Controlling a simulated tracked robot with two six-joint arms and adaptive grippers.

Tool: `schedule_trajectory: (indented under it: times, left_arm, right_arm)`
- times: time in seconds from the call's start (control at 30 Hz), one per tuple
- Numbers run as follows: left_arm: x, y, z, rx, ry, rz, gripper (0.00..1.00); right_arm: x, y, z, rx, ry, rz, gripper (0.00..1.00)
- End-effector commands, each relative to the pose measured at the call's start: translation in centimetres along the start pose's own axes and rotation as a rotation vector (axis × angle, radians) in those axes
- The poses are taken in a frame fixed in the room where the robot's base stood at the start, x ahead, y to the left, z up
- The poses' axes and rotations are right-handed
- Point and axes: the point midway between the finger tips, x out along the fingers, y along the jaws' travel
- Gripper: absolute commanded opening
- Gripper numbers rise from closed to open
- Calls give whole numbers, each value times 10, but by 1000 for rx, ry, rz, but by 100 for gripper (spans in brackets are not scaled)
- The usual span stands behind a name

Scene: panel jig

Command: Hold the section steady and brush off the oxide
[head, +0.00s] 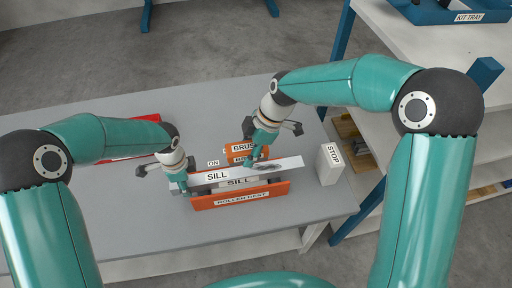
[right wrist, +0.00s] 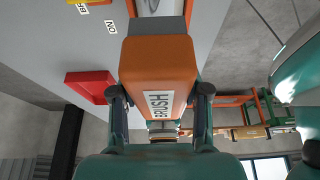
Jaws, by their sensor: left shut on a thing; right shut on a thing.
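The section, a long pale bar marked SILL (head: 217,175), lies along the orange roller rest (head: 240,198), with a dark oxide patch (head: 268,167) toward its right end. My left gripper (head: 178,186) is shut on the section's left end. My right gripper (head: 252,160) is shut on the orange brush (head: 243,148), behind the section and left of the dark patch. In the right wrist view the brush body (right wrist: 158,75) sits between both fingers. Whether its bristles touch the section is hidden.
A white STOP block (head: 329,164) stands right of the rest. An ON label (head: 213,163) lies behind the section. A red tray (head: 145,120) is partly behind my left arm; it also shows in the right wrist view (right wrist: 88,86). The grey table's front left is clear.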

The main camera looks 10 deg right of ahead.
Motion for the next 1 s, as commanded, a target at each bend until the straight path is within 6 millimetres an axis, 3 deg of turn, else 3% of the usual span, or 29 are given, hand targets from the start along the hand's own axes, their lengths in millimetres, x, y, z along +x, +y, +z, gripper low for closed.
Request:
schedule_trajectory:
  times: [0.5, 1.0]
  left_arm:
    - [5, 5, 1, 4, -4, 17, 0]
    - [5, 5, 1, 4, -4, 17, 0]
  right_arm:
    - [43, 0, 19, 2, -1, 1, 8]
    - [47, 0, 21, 2, -1, 3, 8]
